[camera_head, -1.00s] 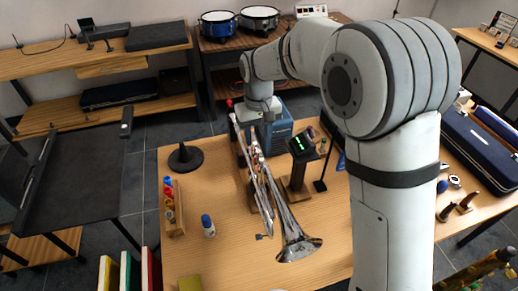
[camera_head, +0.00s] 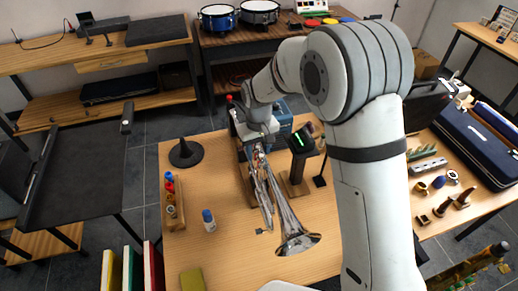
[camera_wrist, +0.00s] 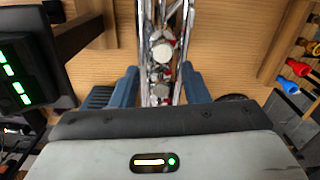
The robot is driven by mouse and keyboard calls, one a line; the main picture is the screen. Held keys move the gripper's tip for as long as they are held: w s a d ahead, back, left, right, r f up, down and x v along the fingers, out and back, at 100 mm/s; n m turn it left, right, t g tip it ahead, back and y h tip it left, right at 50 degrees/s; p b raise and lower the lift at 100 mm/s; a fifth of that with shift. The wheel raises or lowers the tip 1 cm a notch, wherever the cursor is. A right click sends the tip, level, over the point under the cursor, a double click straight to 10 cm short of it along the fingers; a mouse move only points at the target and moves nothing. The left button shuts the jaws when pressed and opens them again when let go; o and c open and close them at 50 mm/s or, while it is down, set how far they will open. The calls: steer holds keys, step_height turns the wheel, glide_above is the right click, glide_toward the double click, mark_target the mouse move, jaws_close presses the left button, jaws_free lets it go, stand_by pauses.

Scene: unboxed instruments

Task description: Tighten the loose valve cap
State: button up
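A silver trumpet (camera_head: 290,226) is on the wooden table, its bell toward the near side. In the wrist view its tubing (camera_wrist: 178,22) runs up the middle, with a pale round valve cap (camera_wrist: 162,52) and a second round cap (camera_wrist: 160,90) below it. I cannot tell from the picture which cap is loose. My gripper (camera_wrist: 160,84) is open, its two blue fingers on either side of the trumpet's valve section. No contact between fingers and trumpet is visible. In the head view my wrist hides the trumpet's far end.
A dark stand with a green-lit display (camera_head: 300,143) is close beside the trumpet. A wooden rack of small bottles (camera_head: 173,205), a black cone stand (camera_head: 186,153) and a blue-capped bottle (camera_head: 208,220) are to the left.

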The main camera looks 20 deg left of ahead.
jaws_close()
steer(key=shift+f+m+b, duration=0.1)
steer(key=shift+m+b, duration=0.5)
steer(key=shift+m, duration=0.4)
steer(key=shift+m+b, duration=0.35)
steer(key=shift+m, duration=1.05)
steer(key=shift+o, duration=0.2)
jaws_free()
step_height(320, 180, up, 8)
steer(key=shift+f+b, duration=0.25)
steer(key=shift+b, duration=0.25)
steer(key=shift+r, duration=0.3)
steer(key=shift+d, duration=0.1)
